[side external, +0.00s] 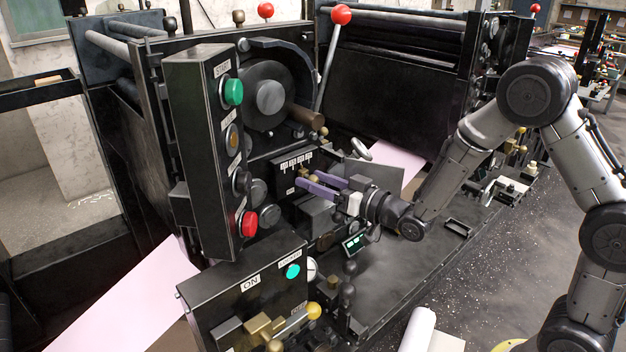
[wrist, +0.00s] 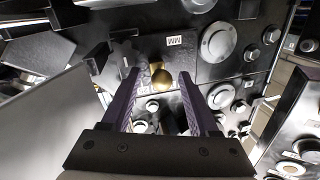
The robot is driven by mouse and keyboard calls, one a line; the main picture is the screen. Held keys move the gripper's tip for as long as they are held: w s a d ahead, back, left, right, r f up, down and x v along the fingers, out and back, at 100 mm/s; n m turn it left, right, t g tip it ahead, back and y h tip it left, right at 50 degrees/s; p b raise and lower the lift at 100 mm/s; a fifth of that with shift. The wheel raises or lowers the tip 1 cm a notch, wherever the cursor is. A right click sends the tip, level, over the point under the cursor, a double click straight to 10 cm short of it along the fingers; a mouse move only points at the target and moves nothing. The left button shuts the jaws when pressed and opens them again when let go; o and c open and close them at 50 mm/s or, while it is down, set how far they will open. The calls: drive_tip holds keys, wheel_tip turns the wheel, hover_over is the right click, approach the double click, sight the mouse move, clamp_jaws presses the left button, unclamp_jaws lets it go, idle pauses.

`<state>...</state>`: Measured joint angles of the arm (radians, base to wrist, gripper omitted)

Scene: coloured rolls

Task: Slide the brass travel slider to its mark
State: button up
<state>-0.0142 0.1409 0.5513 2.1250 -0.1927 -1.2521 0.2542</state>
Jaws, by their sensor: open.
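A round brass knob (wrist: 161,77), which looks like the travel slider, sits on a dark panel (side external: 291,166) of the press below a small MM label (wrist: 174,40). In the side view this brass part (side external: 305,174) is small and partly hidden by my fingers. My gripper (side external: 310,181) reaches toward the panel from the right with its purple fingers apart. In the wrist view my gripper (wrist: 158,80) is open, with one fingertip on each side of the knob. I cannot tell whether either finger touches it. The mark cannot be made out.
A tall control box (side external: 205,150) with green and red buttons stands left of my gripper. A lower box (side external: 245,290) with brass blocks (side external: 263,326) stands in front. A grey plate (side external: 375,177) is close to the wrist. Round fittings (wrist: 218,42) crowd the panel's right side.

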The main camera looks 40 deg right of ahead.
drive_tip(key=s+d, duration=0.2)
drive_tip(key=s, duration=1)
drive_tip(key=shift+s+d, duration=0.25)
wheel_tip(320, 180, up, 14)
drive_tip(key=s+d+h, duration=0.1)
drive_tip(key=s+h, duration=0.1)
drive_tip(key=s+f+g, duration=0.5)
drive_tip(key=s+g, duration=0.1)
drive_tip(key=s, duration=0.3)
drive_tip(key=s+d+f+g+h, duration=0.1)
drive_tip(key=s+f+g, duration=0.5)
drive_tip(key=s, duration=0.4)
drive_tip(key=shift+s, duration=0.15)
drive_tip(key=shift+d, duration=0.1)
idle(1.2)
